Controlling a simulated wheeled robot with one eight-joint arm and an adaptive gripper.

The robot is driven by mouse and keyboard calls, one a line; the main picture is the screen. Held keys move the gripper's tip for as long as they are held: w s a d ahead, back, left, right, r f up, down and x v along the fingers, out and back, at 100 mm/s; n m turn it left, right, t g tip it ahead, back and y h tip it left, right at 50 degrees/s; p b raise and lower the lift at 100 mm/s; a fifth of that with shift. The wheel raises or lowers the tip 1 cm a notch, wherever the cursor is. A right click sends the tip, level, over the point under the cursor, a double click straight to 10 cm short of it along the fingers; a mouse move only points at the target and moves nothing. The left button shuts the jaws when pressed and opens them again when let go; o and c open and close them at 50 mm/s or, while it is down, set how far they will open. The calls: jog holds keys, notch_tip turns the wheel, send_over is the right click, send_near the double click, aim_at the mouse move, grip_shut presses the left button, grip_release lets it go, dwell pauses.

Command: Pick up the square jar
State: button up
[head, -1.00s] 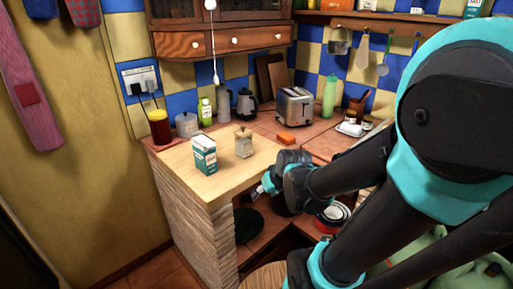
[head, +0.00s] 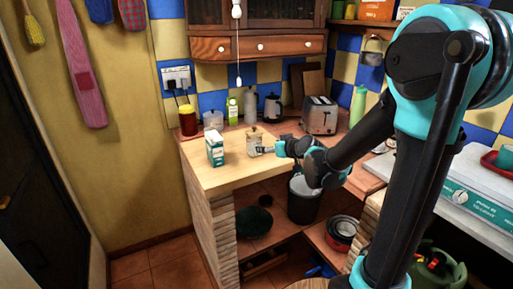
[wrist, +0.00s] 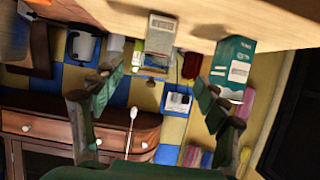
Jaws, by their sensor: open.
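The square jar (head: 254,140) is a clear jar with a pale lid, upright on the light wooden counter. My gripper (head: 265,149) is at its right side in the head view, with the fingertips close to the jar. The wrist view is upside down; there the jar (wrist: 161,34) appears above and between the two spread fingers of my gripper (wrist: 160,92). The fingers are open and nothing is held. I cannot tell whether a fingertip touches the jar.
A green and white carton (head: 215,148) stands just left of the jar; it also shows near the right finger in the wrist view (wrist: 233,66). Behind are a dark red jar (head: 188,121), a green bottle (head: 232,112) and a toaster (head: 320,116). A black bucket (head: 303,203) sits below the counter.

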aim_at(257, 142)
jog(key=x, duration=0.9)
jog(key=shift+w+f, duration=0.1)
jog(key=shift+f, duration=0.05)
jog(key=shift+x, duration=2.6)
jog(key=shift+w+d, duration=0.15)
jog(key=shift+w, duration=0.05)
jog(key=c, duration=1.6)
jog(key=shift+o, duration=0.2)
jog(key=shift+r, duration=0.3)
